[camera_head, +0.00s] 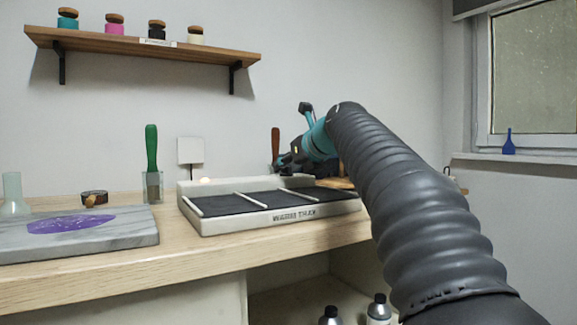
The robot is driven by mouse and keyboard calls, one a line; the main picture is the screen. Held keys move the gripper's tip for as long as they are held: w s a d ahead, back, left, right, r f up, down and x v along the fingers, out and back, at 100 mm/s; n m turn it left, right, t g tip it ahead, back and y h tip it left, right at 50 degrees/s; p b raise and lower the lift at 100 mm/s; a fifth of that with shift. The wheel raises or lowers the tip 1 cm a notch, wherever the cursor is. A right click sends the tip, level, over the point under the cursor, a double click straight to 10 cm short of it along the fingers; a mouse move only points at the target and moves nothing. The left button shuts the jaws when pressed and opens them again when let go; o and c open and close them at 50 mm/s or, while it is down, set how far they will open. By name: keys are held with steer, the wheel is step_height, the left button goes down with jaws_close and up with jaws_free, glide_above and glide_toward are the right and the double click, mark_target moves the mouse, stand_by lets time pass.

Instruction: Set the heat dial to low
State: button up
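A pale tray unit (240,227) with dark panels and thin white dividers sits on the wooden counter. Its front label is hard to read. A raised strip runs along its back edge, with a small glowing light (204,181) near its left end. I cannot make out the heat dial or its setting; my arm and gripper cover the strip's right part. My gripper (286,163) is at or just above that part, small and dark in the picture. I cannot tell whether it touches anything or whether its fingers are apart.
On the counter (150,275) are a marble slab (130,225) with a purple patch, a green-handled tool (151,150) in a clear holder, a small dark tin (94,197) and a glass flask (14,190). A shelf (140,46) with jars hangs above. Bottles (378,310) stand below.

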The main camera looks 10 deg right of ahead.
jaws_close()
steer(key=shift+r+p, duration=0.1)
steer(key=shift+p, duration=0.4)
steer(key=n+y+p, duration=0.1)
steer(key=n+g+y+p, duration=0.1)
steer(key=p, duration=0.1)
steer(key=n+y+p, duration=0.1)
steer(key=shift+w+d+r+g+p, duration=0.1)
steer(key=shift+d+r+g+p, duration=0.15)
steer(key=shift+r+g+p, duration=0.05)
steer(key=n+g+y+p, duration=0.2)
steer(key=p, duration=0.3)
steer(key=shift+w+d+n+y, duration=0.1)
steer(key=shift+n+y, duration=0.2)
steer(key=shift+w+f+n+g+y+p, duration=0.1)
steer(key=shift+f+n+g+y+p, duration=0.1)
steer(key=shift+n+g+y+p, duration=0.65)
steer(key=shift+f+n+g+y+p, duration=0.2)
steer(key=shift+n+g+y+p, duration=0.15)
steer(key=shift+n+g, duration=0.5)
steer(key=shift+w+f+n+g+y, duration=0.1)
steer(key=shift+n+g+y, duration=0.3)
steer(key=shift+n+g, duration=1.1)
